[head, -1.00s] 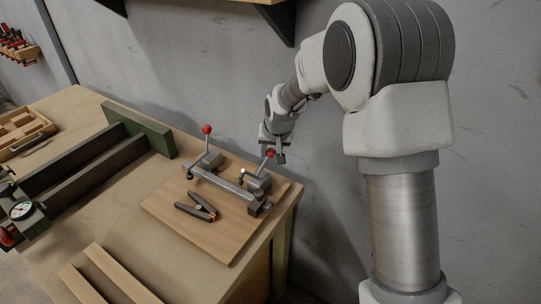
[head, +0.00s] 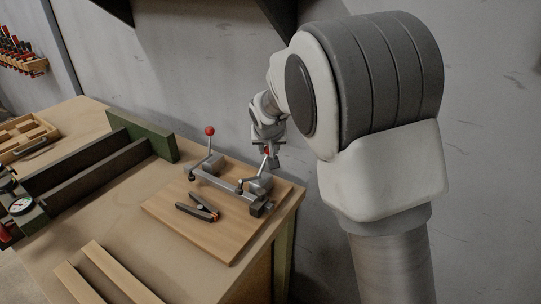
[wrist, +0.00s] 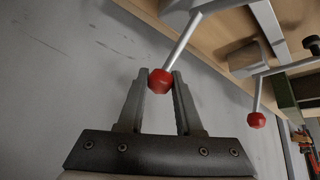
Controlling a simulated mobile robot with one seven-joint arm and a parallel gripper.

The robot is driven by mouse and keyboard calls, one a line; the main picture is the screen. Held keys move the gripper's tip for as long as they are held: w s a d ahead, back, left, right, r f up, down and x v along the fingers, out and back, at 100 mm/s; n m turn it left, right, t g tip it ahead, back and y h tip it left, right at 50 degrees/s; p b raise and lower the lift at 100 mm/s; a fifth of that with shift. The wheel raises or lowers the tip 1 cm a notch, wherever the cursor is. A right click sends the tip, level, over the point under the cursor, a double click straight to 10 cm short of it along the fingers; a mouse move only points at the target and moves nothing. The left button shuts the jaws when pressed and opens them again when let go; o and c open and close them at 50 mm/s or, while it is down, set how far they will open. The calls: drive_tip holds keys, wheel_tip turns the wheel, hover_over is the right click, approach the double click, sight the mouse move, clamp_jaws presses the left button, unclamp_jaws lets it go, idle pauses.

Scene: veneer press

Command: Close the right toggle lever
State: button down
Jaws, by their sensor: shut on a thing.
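The right toggle lever (head: 263,169) stands up from its clamp at the right end of the grey bar (head: 226,184), tilted slightly right. Its red knob (wrist: 160,81) sits between the fingertips of my gripper (wrist: 160,76) in the wrist view. My gripper (head: 267,151) is shut on the knob and reaches it from above and behind in the head view, partly hiding it. The left toggle lever (head: 204,148) also stands up, with its own red knob (head: 209,131) free. That knob shows at the right in the wrist view (wrist: 256,120).
The clamps sit on a wooden board (head: 218,235) near the bench's right edge. A dark spring clamp (head: 197,207) lies in front of the bar. A green-ended press frame (head: 142,136) stands to the left. A grey wall (head: 215,75) rises behind.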

drive_tip(key=shift+s+a+r+b, duration=0.4)
drive_tip(key=shift+s+a+r, duration=0.25)
drive_tip(key=shift+s, duration=0.15)
drive_tip(key=shift+s+a+r+b, duration=0.2)
drive_tip(key=shift+s+a+b, duration=0.15)
drive_tip(key=shift+s, duration=0.15)
drive_tip(key=shift+s+a+r+b, duration=0.2)
drive_tip(key=shift+s+b, duration=0.1)
drive_tip(key=shift+s, duration=0.2)
drive_tip(key=c, duration=0.6)
unclamp_jaws()
drive_tip(key=shift+a+f, duration=0.1)
drive_tip(key=shift+s+d+r, duration=0.1)
drive_tip(key=shift+d+r, duration=0.1)
drive_tip(key=shift+r, duration=0.15)
drive_tip(key=p+v, duration=0.1)
drive_tip(key=v, duration=1.6)
drive_tip(key=shift+f+p, duration=0.1)
drive_tip(key=shift+p, duration=0.3)
